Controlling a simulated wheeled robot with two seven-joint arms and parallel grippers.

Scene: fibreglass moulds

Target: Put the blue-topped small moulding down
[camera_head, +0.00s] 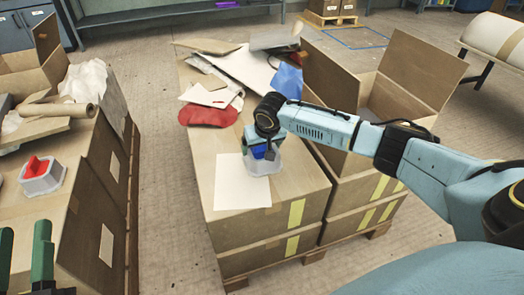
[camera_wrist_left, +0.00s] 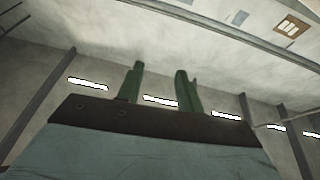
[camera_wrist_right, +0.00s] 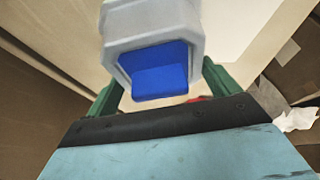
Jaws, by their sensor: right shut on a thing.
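The blue-topped small moulding, a pale grey block with a blue top, shows in the right wrist view (camera_wrist_right: 160,72) between the green fingers. In the head view its pale base (camera_head: 264,165) is at the upper right part of a white sheet (camera_head: 238,188) on the middle cardboard box. My right gripper (camera_head: 262,148) points down at it and is shut on it. I cannot tell whether its base touches the sheet. My left gripper (camera_head: 24,258) is at the bottom left of the head view, empty, its green fingers apart, as the left wrist view (camera_wrist_left: 160,85) also shows.
A red-topped moulding (camera_head: 42,175) sits on the left box. Behind the sheet lie a red cloth (camera_head: 208,114), a blue piece (camera_head: 287,80) and loose sheets. An open carton (camera_head: 370,100) stands at right. The box top (camera_head: 295,195) right of the sheet is clear.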

